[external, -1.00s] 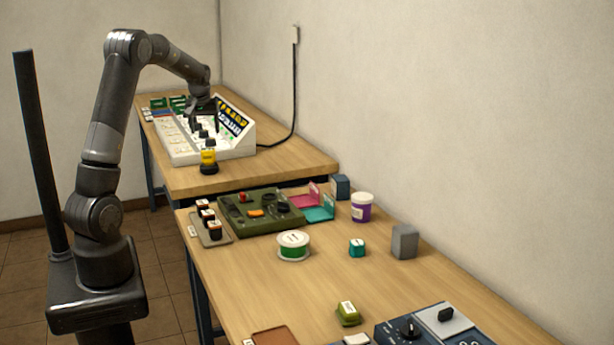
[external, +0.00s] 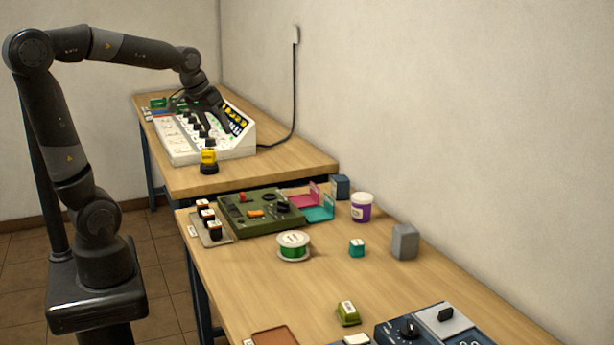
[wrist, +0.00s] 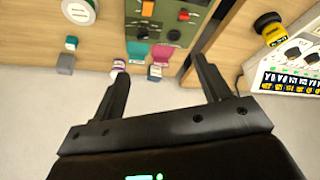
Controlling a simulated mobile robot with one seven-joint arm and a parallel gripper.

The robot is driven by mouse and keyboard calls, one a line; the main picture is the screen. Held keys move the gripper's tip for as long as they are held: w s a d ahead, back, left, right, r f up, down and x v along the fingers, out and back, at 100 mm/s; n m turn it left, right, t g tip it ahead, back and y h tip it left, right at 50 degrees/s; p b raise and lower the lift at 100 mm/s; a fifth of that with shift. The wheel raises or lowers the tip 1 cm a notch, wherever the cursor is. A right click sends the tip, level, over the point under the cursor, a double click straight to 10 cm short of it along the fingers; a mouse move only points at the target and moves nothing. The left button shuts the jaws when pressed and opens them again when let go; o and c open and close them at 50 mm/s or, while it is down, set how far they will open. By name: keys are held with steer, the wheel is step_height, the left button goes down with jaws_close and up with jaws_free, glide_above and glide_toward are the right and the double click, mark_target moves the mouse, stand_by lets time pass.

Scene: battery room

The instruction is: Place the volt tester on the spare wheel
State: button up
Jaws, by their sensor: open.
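My gripper (wrist: 161,67) is open and empty in the wrist view. No thing is clearly recognizable as the volt tester; a small olive-green block with a pale label (external: 347,313) lies on the near table, and a yellow-and-black knob-like thing (external: 208,160) stands on the far table, also in the wrist view (wrist: 270,28). A round spool with white rim and green middle (external: 293,246) is the most wheel-like thing; I cannot tell if it is the spare wheel.
The white sloped panel (external: 175,148) has black knobs. A blue device (external: 395,330) is in front.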

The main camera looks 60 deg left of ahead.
steer(key=s+d+f+m, duration=0.1)
steer(key=s+d+m, duration=0.1)
steer(key=s+d, duration=0.4)
steer(key=s+d+f+m+t+h, duration=0.1)
steer(key=s+d+f+m, duration=0.1)
steer(key=s+d, duration=0.4)
steer(key=shift+d+m, duration=0.7)
steer(key=shift+d, duration=0.05)
